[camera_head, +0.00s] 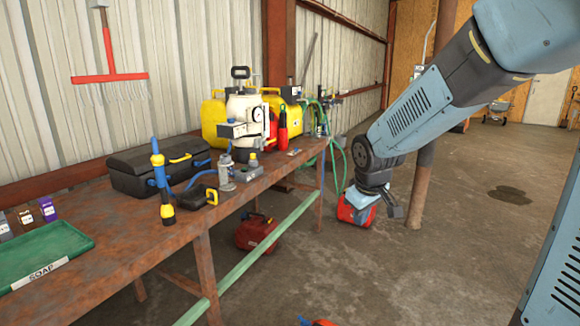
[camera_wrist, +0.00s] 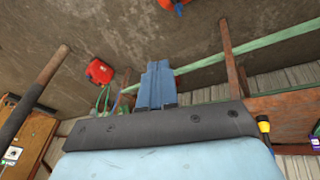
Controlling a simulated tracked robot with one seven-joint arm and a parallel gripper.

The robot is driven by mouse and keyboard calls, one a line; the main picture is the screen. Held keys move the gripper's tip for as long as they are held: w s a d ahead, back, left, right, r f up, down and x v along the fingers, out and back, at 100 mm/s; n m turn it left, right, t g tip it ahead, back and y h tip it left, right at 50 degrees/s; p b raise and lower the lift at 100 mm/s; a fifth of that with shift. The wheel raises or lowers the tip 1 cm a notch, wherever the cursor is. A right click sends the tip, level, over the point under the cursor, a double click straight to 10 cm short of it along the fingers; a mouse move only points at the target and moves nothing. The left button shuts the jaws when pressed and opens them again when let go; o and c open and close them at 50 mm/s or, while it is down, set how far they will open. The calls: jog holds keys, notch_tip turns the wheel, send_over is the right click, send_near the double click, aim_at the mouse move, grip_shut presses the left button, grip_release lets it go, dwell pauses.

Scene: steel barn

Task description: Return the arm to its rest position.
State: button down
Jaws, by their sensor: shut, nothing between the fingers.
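My arm reaches in from the upper right of the head view and hangs down beyond the workbench's right side. My gripper (camera_head: 363,194) is at its lower end, in the air over the concrete floor and clear of the bench. In the wrist view my gripper (camera_wrist: 157,66) shows two blue fingers pressed together with nothing between them. In the head view the gripper overlaps a red container (camera_head: 352,214) on the floor behind it. The same kind of red container (camera_wrist: 99,71) shows left of the fingers in the wrist view.
The rusty workbench (camera_head: 150,232) bears a black toolbox (camera_head: 155,168), a white sprayer (camera_head: 245,115), yellow containers, small tools and a green tray (camera_head: 45,255) marked SOAP. Another red can (camera_head: 256,233) stands under it. A rusty post (camera_head: 421,185) stands close behind my arm. Open floor lies at right.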

jog(key=s+d+r+m, duration=0.2)
jog(key=s+r, duration=0.1)
jog(key=s, duration=0.4)
jog(key=s+d+r+m, duration=0.2)
jog(key=s+r, duration=0.2)
jog(key=s, duration=0.3)
jog(key=s+d+r+m+t, duration=0.1)
jog(key=s+d+r+m, duration=0.1)
jog(key=s, duration=0.5)
jog(key=shift+r+m, duration=0.4)
jog(key=shift+r, duration=0.5)
